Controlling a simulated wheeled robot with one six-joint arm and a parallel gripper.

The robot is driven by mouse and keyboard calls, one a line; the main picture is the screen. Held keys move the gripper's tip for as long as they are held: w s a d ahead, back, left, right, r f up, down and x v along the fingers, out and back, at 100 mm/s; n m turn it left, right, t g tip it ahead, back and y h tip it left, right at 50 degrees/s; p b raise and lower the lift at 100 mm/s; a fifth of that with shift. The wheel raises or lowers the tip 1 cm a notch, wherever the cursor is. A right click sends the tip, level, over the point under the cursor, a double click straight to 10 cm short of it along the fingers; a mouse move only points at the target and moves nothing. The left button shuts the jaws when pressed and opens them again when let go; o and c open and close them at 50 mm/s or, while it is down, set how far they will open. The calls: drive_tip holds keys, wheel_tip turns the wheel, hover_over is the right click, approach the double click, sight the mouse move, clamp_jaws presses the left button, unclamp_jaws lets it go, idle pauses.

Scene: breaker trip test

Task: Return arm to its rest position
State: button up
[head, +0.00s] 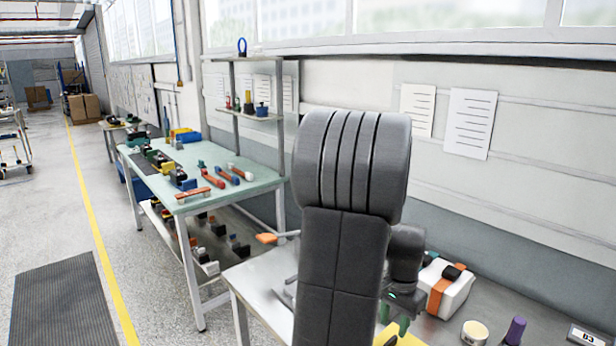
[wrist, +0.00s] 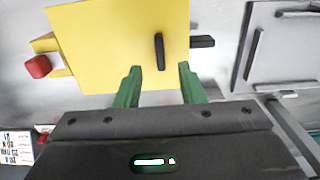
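A grey metal box (wrist: 285,50) stands right of the yellow panel. In the head view, a white case with an orange band (head: 442,290), a round tub (head: 474,333) and a purple object (head: 515,330) are on the right bench. A green-topped table (head: 240,188) with tools stands left.

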sight(391, 341)
wheel_tip(391, 341, down, 5)
drive_tip(key=shift+f+p, duration=0.2)
drive_tip(key=shift+p, duration=0.1)
drive_tip(key=shift+r+p, duration=0.55)
drive_tip(key=shift+r, duration=0.25)
